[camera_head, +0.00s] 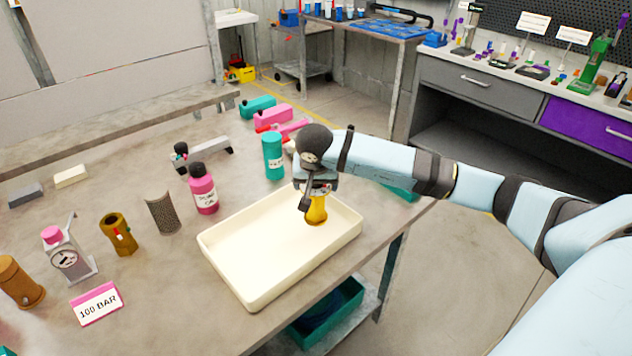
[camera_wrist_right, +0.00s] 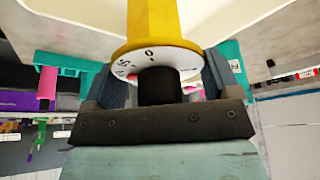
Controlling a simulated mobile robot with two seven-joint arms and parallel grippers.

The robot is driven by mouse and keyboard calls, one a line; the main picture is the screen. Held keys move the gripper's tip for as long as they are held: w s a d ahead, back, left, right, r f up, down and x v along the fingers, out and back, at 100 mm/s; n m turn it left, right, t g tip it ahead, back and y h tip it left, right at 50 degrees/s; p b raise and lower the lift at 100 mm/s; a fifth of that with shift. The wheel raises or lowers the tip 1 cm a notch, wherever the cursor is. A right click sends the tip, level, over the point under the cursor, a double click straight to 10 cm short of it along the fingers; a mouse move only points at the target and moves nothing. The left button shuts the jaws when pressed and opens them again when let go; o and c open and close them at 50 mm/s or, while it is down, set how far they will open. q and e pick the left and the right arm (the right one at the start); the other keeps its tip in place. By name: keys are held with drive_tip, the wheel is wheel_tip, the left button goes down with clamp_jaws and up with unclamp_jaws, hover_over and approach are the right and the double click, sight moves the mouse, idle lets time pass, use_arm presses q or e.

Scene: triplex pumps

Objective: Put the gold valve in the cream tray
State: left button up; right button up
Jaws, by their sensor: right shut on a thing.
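The gold valve (camera_head: 316,211) hangs from my right gripper (camera_head: 316,187), over the back right part of the cream tray (camera_head: 235,272). In the right wrist view the valve (camera_wrist_right: 152,22) shows a yellow body and a white numbered dial, with a black stem between the fingers of my right gripper (camera_wrist_right: 160,88). The gripper is shut on it. I cannot tell whether the valve's lower end touches the tray floor. The tray is otherwise empty, and its pale wall shows at the top of the wrist view. My left gripper is not in view.
A teal canister (camera_head: 273,156) and a pink bottle (camera_head: 203,189) stand behind the tray. A mesh cylinder (camera_head: 161,212), a brown-gold fitting (camera_head: 119,234), a gauge (camera_head: 67,255) and a "100 BAR" sign (camera_head: 97,303) stand left of it. The table's edge runs close along the tray's right side.

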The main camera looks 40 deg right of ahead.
drive_tip(key=o, duration=1.1)
drive_tip(key=shift+f, duration=0.1)
drive_tip(key=shift+o, duration=1.3)
drive_tip(key=shift+a+r, duration=0.1)
drive_tip(key=shift+r, duration=0.4)
drive_tip(key=v, duration=1.1)
drive_tip(key=shift+s+r+p, duration=0.15)
drive_tip(key=shift+s+p, duration=0.05)
drive_tip(key=shift+p, duration=0.1)
drive_tip(key=shift+a, duration=0.1)
